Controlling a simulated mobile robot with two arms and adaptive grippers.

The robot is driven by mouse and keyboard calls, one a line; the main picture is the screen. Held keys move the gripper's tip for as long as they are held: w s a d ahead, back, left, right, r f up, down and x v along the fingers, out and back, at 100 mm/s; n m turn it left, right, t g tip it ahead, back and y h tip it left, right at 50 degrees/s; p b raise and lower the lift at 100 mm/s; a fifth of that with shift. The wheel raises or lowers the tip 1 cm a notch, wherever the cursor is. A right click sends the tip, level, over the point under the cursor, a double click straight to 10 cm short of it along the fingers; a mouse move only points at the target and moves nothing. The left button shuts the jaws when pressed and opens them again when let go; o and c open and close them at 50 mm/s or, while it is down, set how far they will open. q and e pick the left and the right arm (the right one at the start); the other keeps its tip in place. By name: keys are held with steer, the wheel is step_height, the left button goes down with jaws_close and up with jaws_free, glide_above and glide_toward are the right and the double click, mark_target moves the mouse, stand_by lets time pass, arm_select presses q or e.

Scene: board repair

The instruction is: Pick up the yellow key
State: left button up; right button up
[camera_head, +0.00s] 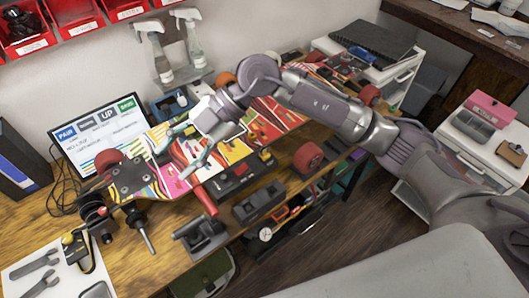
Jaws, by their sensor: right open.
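My right gripper (182,150) reaches in from the right. It is open, with its fingers over the colourful skateboard deck (165,178) on the wooden workbench (165,262). I see nothing between its fingers. I cannot pick out a yellow key for certain. A small black and yellow object (77,251) lies at the lower left, well away from the gripper, but I cannot tell what it is. My left gripper is not in view.
A monitor (98,130) stands behind the deck, with spray bottles (190,42) and red bins (75,12) at the back. A red wheel (308,157), black tools and wrenches (36,262) crowd the bench. Bare wood shows at the lower left.

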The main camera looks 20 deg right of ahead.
steer(key=w+d+f+m+t+h, duration=0.1)
steer(key=w+d+h, duration=0.2)
steer(key=d, duration=0.3)
steer(key=w+d+f+m+t+h, duration=0.1)
steer(key=w+d+f+m+h, duration=0.15)
steer(key=d+h, duration=0.2)
step_height(320, 180, up, 2)
steer(key=m+h, duration=0.2)
steer(key=h, duration=0.1)
glide_above(265, 146)
steer(key=shift+h, duration=0.25)
steer(key=f, duration=0.2)
steer(key=f+p, duration=0.1)
steer(key=f, duration=0.3)
steer(key=shift+w+d+f, duration=0.15)
steer(key=shift+d+f, duration=0.1)
steer(key=shift+f, duration=0.15)
steer(key=shift+f+p, duration=0.3)
steer(key=shift+f, duration=0.3)
steer(key=f, duration=0.1)
steer(key=f+p, duration=0.1)
steer(key=f, duration=0.2)
steer(key=shift+s+a+f+p, duration=0.1)
steer(key=shift+s+a+p, duration=0.1)
steer(key=shift+a+p, duration=0.15)
steer(key=shift+f, duration=0.5)
jaws_close()
